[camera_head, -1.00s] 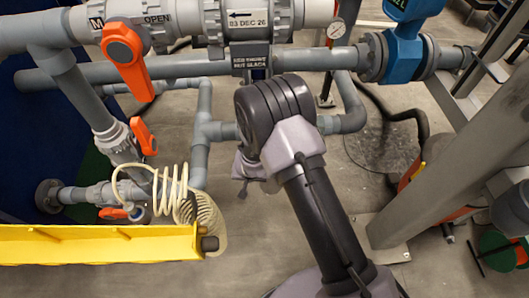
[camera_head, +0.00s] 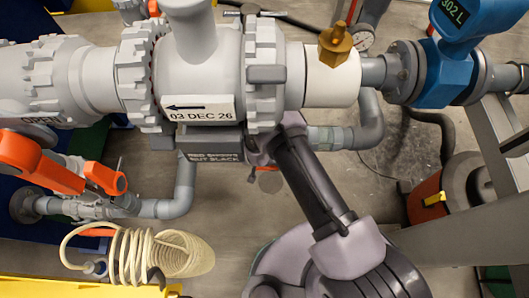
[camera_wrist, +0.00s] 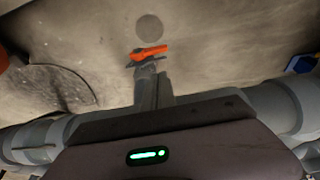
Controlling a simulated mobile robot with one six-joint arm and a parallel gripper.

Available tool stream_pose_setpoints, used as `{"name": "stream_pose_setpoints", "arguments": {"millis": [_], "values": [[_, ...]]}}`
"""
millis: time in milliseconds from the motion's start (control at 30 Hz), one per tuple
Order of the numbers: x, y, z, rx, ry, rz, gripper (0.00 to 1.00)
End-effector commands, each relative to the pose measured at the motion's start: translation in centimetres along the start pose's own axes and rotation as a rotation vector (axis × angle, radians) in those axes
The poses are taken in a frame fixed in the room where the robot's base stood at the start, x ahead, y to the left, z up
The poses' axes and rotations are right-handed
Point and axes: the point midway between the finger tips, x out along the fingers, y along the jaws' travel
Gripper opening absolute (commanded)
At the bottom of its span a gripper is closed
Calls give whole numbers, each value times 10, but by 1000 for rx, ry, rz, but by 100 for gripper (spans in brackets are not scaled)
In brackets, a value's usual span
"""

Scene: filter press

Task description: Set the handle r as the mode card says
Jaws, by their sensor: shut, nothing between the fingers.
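Several orange handles show; none carries a readable letter r, so I cannot tell which is handle r. A large orange handle (camera_head: 40,160) and a smaller one (camera_head: 105,178) are at the left in the head view. In the wrist view an orange handle (camera_wrist: 150,52) lies just beyond the fingertips of my gripper (camera_wrist: 148,72); I cannot tell whether they touch. My gripper is shut and empty. In the head view the pipe hides it. A white tag (camera_head: 200,108) reads "03 DEC 26" with a left arrow. I see no card that is clearly the mode card.
A thick grey pipe (camera_head: 195,70) crosses above my arm. A dark sign (camera_head: 210,155) hangs under it. A blue meter (camera_head: 445,70) reads 302 L. A coiled cream hose (camera_head: 130,255) and yellow beam (camera_head: 80,288) are lower left. Grey steel legs stand right.

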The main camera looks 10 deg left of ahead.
Motion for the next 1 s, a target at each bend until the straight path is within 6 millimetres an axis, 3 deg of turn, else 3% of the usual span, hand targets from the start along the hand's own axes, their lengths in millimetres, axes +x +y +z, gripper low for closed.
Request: {"name": "stream_pose_setpoints", "arguments": {"millis": [167, 600, 800, 1000], "values": [[22, 0, 1, 1, -1, 0, 0], [117, 1, 6, 1, -2, 0, 0], [136, 2, 11, 0, -1, 0, 0], [138, 2, 11, 0, 0, -1, 0]]}}
